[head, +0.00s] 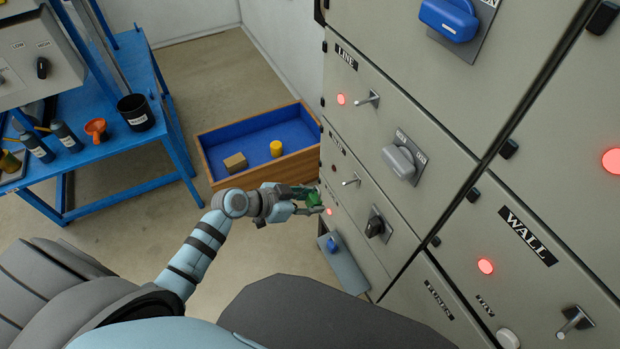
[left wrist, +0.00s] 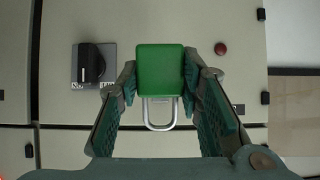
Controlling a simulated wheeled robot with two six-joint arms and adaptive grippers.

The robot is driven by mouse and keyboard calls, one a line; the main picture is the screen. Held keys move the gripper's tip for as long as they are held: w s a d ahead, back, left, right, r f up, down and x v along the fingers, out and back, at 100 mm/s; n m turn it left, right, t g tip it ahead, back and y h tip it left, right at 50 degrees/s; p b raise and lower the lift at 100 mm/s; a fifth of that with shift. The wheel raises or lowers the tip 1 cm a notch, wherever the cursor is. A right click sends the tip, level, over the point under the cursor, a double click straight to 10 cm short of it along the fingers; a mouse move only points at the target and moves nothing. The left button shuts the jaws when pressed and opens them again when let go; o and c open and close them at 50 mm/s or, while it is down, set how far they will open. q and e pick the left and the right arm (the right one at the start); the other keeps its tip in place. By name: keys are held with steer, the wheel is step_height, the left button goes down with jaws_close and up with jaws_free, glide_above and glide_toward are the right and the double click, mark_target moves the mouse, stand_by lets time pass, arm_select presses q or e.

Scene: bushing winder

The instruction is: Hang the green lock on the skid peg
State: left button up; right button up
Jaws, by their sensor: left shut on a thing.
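My left gripper (head: 308,201) is shut on the green lock (head: 315,197), close in front of the grey cabinet's lower panel. In the left wrist view the lock (left wrist: 160,68) sits between both fingers (left wrist: 158,88), its silver shackle pointing down in the picture. One metal peg (head: 352,182) sticks out of the panel above the lock, and another peg (head: 371,98) stands higher by the LINE label. I cannot read a SKID label, so I cannot tell which peg is the skid one. My right gripper is not in view.
A black rotary switch (head: 377,226) and a grey box with a blue knob (head: 342,262) are near the gripper. A wooden crate (head: 208,161) with a blue inside holds a brown block and a yellow cylinder. A blue workbench (head: 98,143) stands at left.

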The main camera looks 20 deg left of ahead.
arm_select(q)
steer(key=shift+f, duration=0.15)
steer(key=shift+w+d+f+b, duration=0.2)
steer(key=shift+w+d+b, duration=0.2)
steer(key=shift+w, duration=0.05)
steer(key=shift+w+d+f+b, duration=0.25)
steer(key=shift+w+d+b, duration=0.3)
steer(key=shift+w+d, duration=0.45)
steer(key=shift+w+d+f+b, duration=0.25)
steer(key=shift+w+d+b, duration=0.45)
steer(key=shift+w, duration=0.45)
steer(key=shift+w+d+f+b, duration=0.25)
steer(key=shift+w+d+b, duration=0.2)
steer(key=shift+w+d, duration=0.6)
steer(key=shift+a, duration=0.1)
steer(key=o, duration=1.3)
steer(key=shift+c, duration=0.2)
